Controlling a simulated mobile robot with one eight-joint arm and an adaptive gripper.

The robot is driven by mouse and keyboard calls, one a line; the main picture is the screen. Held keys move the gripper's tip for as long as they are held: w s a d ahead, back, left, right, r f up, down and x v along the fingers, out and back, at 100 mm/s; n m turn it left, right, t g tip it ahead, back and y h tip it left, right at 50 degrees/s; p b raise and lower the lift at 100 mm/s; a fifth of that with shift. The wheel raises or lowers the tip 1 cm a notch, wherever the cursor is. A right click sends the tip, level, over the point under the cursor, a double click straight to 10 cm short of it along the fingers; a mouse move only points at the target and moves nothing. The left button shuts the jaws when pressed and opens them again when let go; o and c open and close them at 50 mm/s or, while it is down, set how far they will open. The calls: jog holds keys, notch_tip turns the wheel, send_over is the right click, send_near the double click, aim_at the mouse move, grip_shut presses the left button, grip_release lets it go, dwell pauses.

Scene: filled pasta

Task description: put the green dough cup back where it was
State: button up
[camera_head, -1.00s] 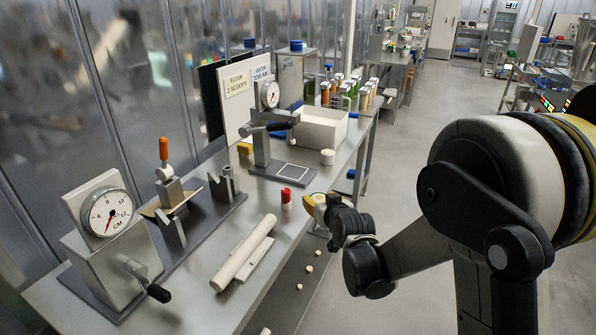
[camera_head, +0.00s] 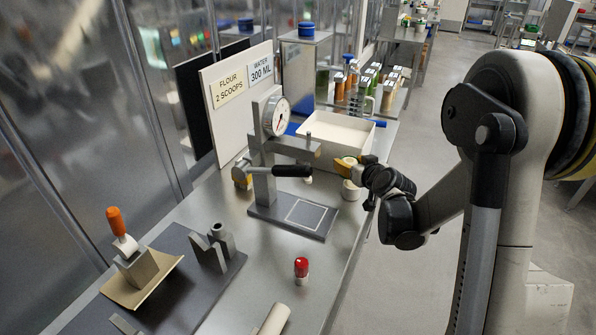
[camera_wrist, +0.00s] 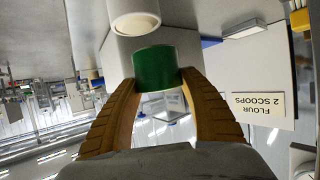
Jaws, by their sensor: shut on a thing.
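My gripper (camera_wrist: 158,92) is shut on the green dough cup (camera_wrist: 157,68), which sits between its two tan fingers in the wrist view. In the head view my gripper (camera_head: 347,165) is at the bench's right edge, beside the white tray, and mostly hides the cup. A white cylindrical cup (camera_head: 351,190) stands just below my gripper. It also shows in the wrist view (camera_wrist: 135,16), close to the green cup; I cannot tell whether they touch. The wrist view is upside down.
A press with a dial (camera_head: 275,116) and black handle stands left of my gripper. The white tray (camera_head: 338,135) is behind it, with several bottles beyond. A red-capped shaker (camera_head: 301,269) stands nearer on the bench. The bench between shaker and press base is clear.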

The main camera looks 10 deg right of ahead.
jog(key=w+a+f+b, duration=0.1)
jog(key=a, duration=0.1)
jog(key=w+a+f+b, duration=0.1)
jog(key=w+a+f, duration=0.1)
jog(key=a, duration=0.1)
jog(key=w+a+f+b, duration=0.1)
jog(key=w+a+f, duration=0.1)
jog(key=shift+a, duration=0.25)
jog(key=w+a+f+b, duration=0.2)
jog(key=a, duration=0.1)
jog(key=shift+w+a+f, duration=0.15)
jog(key=shift+w+f, duration=0.1)
jog(key=shift+f, duration=0.1)
jog(key=shift+r, duration=0.1)
jog(key=shift+f, duration=0.25)
jog(key=o, duration=1.3)
jog(key=shift+o, duration=0.2)
jog(key=shift+r, duration=0.15)
